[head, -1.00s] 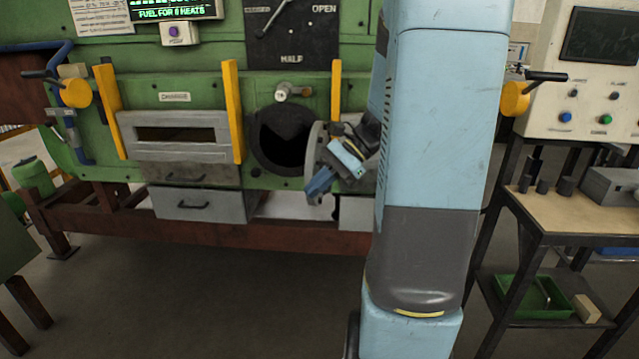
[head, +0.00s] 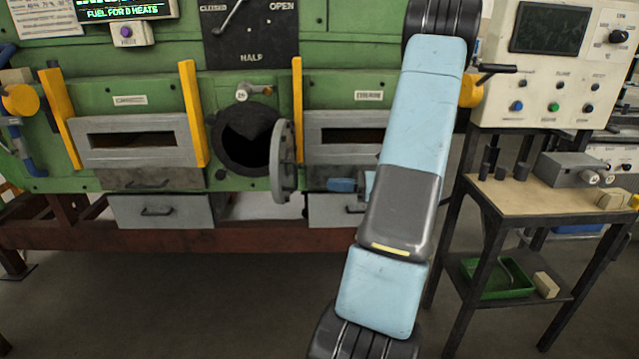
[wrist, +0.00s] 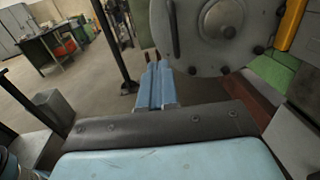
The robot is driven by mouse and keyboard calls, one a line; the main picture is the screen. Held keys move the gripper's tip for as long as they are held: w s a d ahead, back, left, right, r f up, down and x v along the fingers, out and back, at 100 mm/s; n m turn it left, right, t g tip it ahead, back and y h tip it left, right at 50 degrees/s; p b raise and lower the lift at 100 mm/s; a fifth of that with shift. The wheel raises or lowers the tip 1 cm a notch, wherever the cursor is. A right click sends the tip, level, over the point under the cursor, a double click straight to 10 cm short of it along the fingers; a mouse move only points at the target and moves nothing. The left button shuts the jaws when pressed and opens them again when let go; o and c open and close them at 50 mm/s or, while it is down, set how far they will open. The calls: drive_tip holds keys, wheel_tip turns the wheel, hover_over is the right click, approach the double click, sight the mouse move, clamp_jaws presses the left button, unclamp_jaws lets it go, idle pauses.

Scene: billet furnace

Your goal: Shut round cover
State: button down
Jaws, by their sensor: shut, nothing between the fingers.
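The round cover (head: 282,162) is a grey disc that stands swung open, nearly edge-on in the head view, at the right of the dark round opening (head: 246,140) in the green furnace front. The cover's face, with a central boss and a dark bar handle, fills the top of the wrist view (wrist: 205,35). My gripper (head: 335,185) is to the right of the cover's lower part, its blue fingers pointing left. In the wrist view the fingers (wrist: 158,75) are together and empty, just left of and below the cover. I cannot tell whether they touch it.
Yellow upright bars (head: 298,110) flank the opening and the slotted grey doors (head: 140,142). A grey drawer (head: 156,209) sits below. A bench (head: 545,192) with metal parts and a control box (head: 560,65) stand at the right. The floor in front is clear.

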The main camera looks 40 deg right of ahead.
sight(280, 183)
drive_tip(key=x, duration=1.3)
drive_tip(key=shift+a, duration=0.15)
